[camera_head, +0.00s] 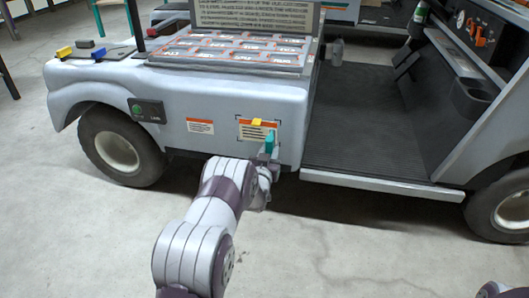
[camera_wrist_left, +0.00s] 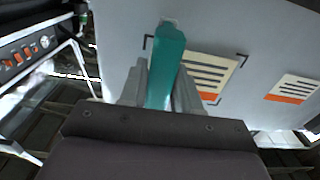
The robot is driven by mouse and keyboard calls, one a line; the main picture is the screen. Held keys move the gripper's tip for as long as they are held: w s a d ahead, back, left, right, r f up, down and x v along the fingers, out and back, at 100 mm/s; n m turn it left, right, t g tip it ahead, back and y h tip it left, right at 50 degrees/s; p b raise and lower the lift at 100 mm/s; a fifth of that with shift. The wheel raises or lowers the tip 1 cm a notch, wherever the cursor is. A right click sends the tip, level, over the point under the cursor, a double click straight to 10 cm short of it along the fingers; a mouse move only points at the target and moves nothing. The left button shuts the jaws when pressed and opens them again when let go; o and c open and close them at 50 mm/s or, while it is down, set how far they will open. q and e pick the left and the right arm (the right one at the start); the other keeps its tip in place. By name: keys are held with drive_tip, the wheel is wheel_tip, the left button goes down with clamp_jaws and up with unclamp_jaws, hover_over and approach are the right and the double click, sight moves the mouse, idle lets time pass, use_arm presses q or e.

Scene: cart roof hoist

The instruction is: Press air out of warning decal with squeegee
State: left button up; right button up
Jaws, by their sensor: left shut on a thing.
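The warning decal (camera_head: 249,131), cream with an orange band and dark text lines, is on the cart's side panel inside black corner marks. It also shows in the left wrist view (camera_wrist_left: 213,72), where the picture is turned over. My left gripper (camera_head: 267,157) is shut on the teal squeegee (camera_head: 270,141), at the decal's right side in the head view. In the left wrist view the squeegee (camera_wrist_left: 166,62) covers one side of the decal. I cannot tell whether its tip touches the panel. A small yellow piece (camera_head: 257,122) sits at the decal's top edge. My right gripper is out of view.
A second orange-banded decal (camera_head: 200,126) is on the panel to the left. Blue and yellow blocks (camera_head: 65,52) lie on the cart's left end. The concrete floor in front is clear.

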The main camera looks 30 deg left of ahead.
use_arm(q)
drive_tip(key=shift+s+r+p, duration=0.2)
drive_tip(key=shift+s+p, duration=0.05)
drive_tip(key=shift+p, duration=0.15)
drive_tip(key=p+v, duration=0.3)
drive_tip(key=v, duration=0.3)
drive_tip(key=shift+s+f+p, duration=0.2)
drive_tip(key=shift+s+p, duration=0.05)
drive_tip(key=shift+p, duration=0.05)
